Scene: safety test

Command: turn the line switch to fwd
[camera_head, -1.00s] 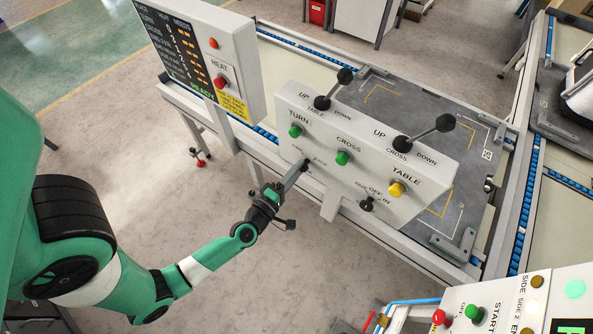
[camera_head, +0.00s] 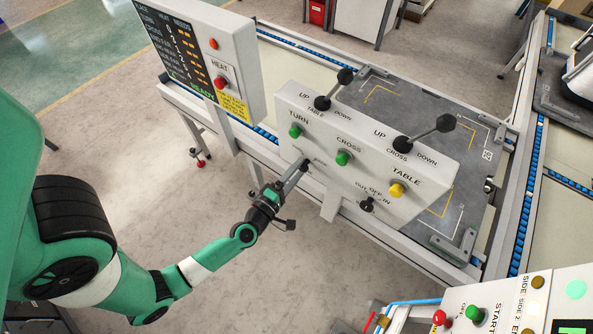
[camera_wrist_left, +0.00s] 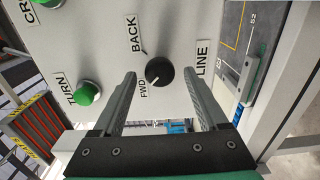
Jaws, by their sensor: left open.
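The line switch is a round black knob (camera_wrist_left: 159,71) on the pale panel, with the labels BACK, FWD and LINE around it in the left wrist view. A pale mark on the knob's lower left side points towards FWD. My left gripper (camera_wrist_left: 160,76) is open, with one finger on each side of the knob and a gap visible to both. In the head view my left gripper (camera_head: 301,166) is at the lower left of the control panel (camera_head: 322,182) and mostly hides the knob. My right gripper is not in view.
The green TURN button (camera_wrist_left: 88,92) is left of the gripper in the wrist view. The panel also bears a green CROSS button (camera_head: 344,158), a yellow TABLE button (camera_head: 396,190), two levers and another dark switch (camera_head: 367,204). A heat panel (camera_head: 222,60) stands to the left.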

